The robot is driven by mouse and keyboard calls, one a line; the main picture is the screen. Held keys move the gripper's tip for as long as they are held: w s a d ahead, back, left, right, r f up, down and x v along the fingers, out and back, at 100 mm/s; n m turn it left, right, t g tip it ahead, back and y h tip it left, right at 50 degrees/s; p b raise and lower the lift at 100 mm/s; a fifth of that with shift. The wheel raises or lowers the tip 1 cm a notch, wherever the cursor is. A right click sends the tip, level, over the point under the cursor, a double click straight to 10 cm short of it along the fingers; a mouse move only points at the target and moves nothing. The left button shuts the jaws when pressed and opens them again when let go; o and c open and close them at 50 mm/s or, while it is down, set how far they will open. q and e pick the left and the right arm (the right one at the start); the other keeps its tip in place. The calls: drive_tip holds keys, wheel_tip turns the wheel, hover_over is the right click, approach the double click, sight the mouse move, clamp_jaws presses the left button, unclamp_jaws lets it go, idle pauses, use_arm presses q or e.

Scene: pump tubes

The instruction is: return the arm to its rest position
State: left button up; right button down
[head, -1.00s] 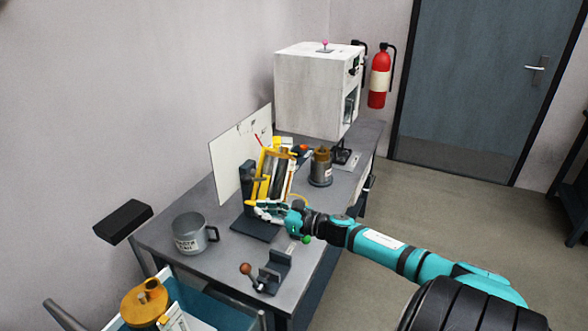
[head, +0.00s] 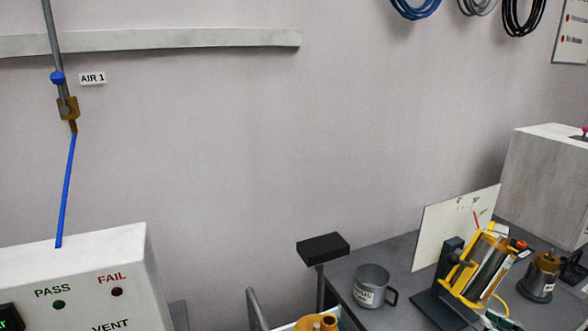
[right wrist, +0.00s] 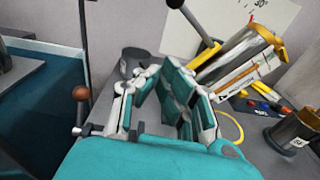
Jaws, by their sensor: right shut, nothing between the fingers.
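My right gripper (head: 500,319) shows only in part at the bottom right of the head view, just in front of the yellow-framed fixture. In the right wrist view its fingers (right wrist: 164,75) are shut, with nothing held. A metal tube (head: 489,264) leans in the yellow frame (head: 466,268) on a dark stand. In the right wrist view the tube (right wrist: 232,73) is right of and beyond the fingers; I cannot tell whether they touch the frame. The rest of my right arm is out of the head view. My left gripper is in neither current view.
A grey mug (head: 368,288) stands left of the fixture on the grey bench (head: 405,252). A brown-topped metal canister (head: 539,282) stands to the right. A white board (head: 450,228) is behind. A white PASS/FAIL box (head: 85,275) is at far left.

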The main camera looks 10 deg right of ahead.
drive_tip(key=s+a+f+m+g+h, duration=0.1)
drive_tip(key=s+a+f+m+h, duration=0.1)
drive_tip(key=m, duration=0.5)
drive_tip(key=s+a+f+m+g+h, duration=0.2)
drive_tip(key=a+f+m+h, duration=0.1)
drive_tip(key=m, duration=0.5)
drive_tip(key=s+a+f+m+g+h, duration=0.1)
drive_tip(key=s+a+f+m+h, duration=0.1)
drive_tip(key=a+f+m, duration=0.2)
wheel_tip(320, 180, down, 2)
drive_tip(key=shift+s+a+f+m+g, duration=0.1)
drive_tip(key=shift+m+g, duration=0.1)
drive_tip(key=shift+m, duration=0.65)
drive_tip(key=shift+s+a+f+m+g, duration=0.1)
drive_tip(key=shift+m+g, duration=0.1)
drive_tip(key=shift+m, duration=0.65)
drive_tip(key=s+a+f+m+g+y, duration=0.3)
drive_tip(key=s+a+m+g, duration=0.5)
drive_tip(key=s+a+m, duration=0.85)
wheel_tip(320, 180, down, 27)
drive_tip(key=a+n+g, duration=0.1)
drive_tip(key=n+g, duration=0.1)
drive_tip(key=n, duration=0.1)
drive_tip(key=s+d+f, duration=0.2)
drive_tip(key=s+f, duration=1.2)
drive_tip(key=s, duration=0.2)
drive_tip(key=shift+s+d+f+g, duration=0.2)
drive_tip(key=shift+d+f+g, duration=0.05)
drive_tip(key=shift+g, duration=0.15)
